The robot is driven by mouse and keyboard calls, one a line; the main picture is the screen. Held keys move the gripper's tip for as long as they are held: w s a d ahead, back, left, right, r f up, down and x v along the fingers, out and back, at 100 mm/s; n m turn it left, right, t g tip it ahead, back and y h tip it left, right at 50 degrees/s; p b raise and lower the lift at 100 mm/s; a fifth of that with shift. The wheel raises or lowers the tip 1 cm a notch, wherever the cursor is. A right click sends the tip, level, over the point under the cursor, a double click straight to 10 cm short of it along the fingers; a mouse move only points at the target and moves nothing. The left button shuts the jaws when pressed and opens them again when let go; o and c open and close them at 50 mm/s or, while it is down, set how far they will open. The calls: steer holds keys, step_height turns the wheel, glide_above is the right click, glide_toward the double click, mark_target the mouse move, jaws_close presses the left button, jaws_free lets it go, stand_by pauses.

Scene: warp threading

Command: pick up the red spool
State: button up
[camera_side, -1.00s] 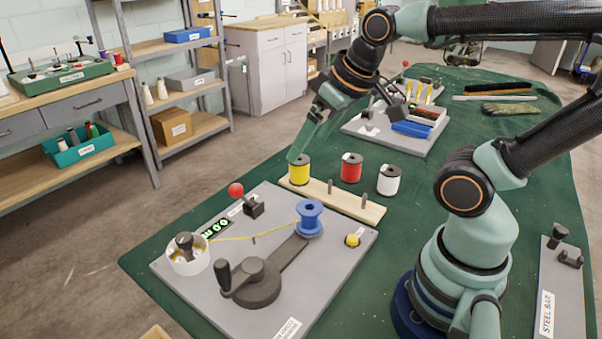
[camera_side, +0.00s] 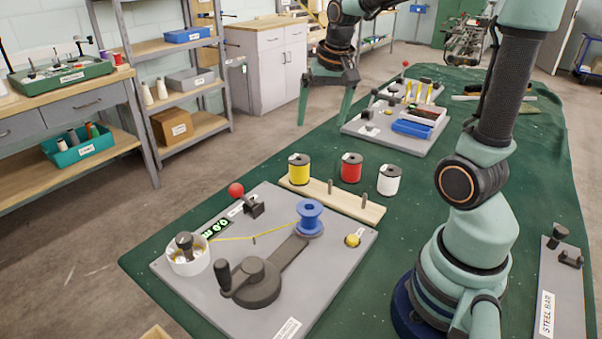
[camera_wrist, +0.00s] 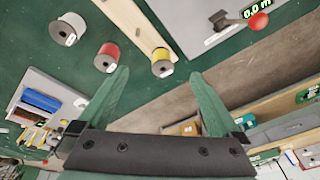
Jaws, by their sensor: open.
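The red spool (camera_side: 351,168) stands upright on the green mat, between the yellow spool (camera_side: 299,170) and the white spool (camera_side: 388,180). My gripper (camera_side: 322,115) is open and empty. It is raised behind and left of the red spool, apart from it, with its fingers pointing down. In the wrist view, the red spool (camera_wrist: 107,57) lies left of and beyond the left fingertip. The yellow spool (camera_wrist: 162,62) shows between the fingertips in that view, and the white spool (camera_wrist: 68,28) is at the upper left.
A wooden strip with pegs (camera_side: 345,203) runs in front of the spools. A grey winding board (camera_side: 320,285) with a blue spool (camera_side: 310,218) and crank is nearer. A grey tool board (camera_side: 385,138) with a blue tray stands behind.

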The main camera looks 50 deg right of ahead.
steer(key=d+f+m+g, duration=0.2)
steer(key=d+f+m, duration=0.3)
steer(key=d, duration=0.5)
steer(key=m+y, duration=0.1)
steer(key=m, duration=0.2)
glide_toward(351, 167)
steer(key=w+d, duration=0.1)
steer(key=d, duration=0.2)
steer(key=shift+g, duration=0.3)
steer(key=f, duration=1.2)
steer(key=shift+w+a+f, duration=0.1)
steer(key=shift+w+a, duration=0.1)
steer(key=shift+w, duration=0.1)
steer(key=shift+c, duration=0.3)
steer(key=c, duration=1.3)
steer(key=shift+c, duration=0.2)
